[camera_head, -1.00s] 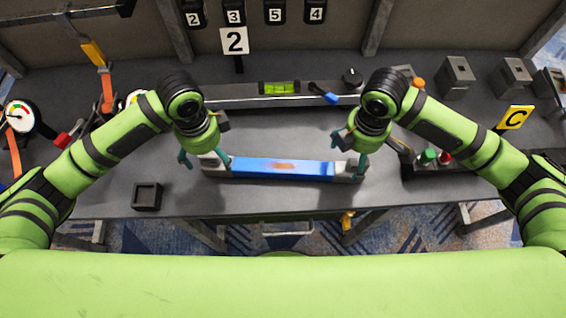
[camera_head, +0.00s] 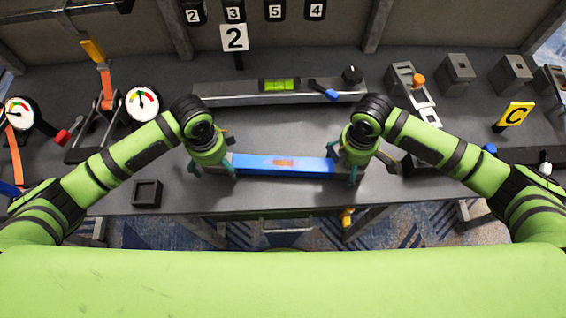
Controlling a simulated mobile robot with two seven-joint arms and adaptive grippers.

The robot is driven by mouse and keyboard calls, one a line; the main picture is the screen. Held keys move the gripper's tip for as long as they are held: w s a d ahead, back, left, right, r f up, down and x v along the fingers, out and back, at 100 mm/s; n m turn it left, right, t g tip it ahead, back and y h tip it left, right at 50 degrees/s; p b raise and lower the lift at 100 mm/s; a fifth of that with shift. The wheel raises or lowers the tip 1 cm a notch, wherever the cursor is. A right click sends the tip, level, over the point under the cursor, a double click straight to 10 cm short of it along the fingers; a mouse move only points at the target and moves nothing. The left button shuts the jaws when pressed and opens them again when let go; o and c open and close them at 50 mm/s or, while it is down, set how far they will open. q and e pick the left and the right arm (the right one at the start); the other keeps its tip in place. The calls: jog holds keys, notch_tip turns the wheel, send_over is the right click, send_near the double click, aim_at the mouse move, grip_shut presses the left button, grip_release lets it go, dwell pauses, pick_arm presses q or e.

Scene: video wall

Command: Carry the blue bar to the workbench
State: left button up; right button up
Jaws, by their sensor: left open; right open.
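The blue bar (camera_head: 283,163), with an orange mark on its middle, lies level along the front part of a grey workbench (camera_head: 270,200). My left gripper (camera_head: 213,170) is open over the bar's left end, with its fingers pointing down. My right gripper (camera_head: 342,169) is open over the bar's right end, also pointing down. Both grippers hide the bar's ends, so I cannot tell whether any finger touches it.
Behind the bar lies a long grey beam with a green level (camera_head: 279,85) and a blue lever. A small black square tray (camera_head: 147,193) stands at the left front.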

pick_arm(q)
jog(key=c, duration=1.8)
pick_arm(e)
jog(key=c, duration=1.8)
pick_arm(q)
jog(key=shift+r, duration=0.2)
pick_arm(e)
jog(key=shift+r, duration=0.1)
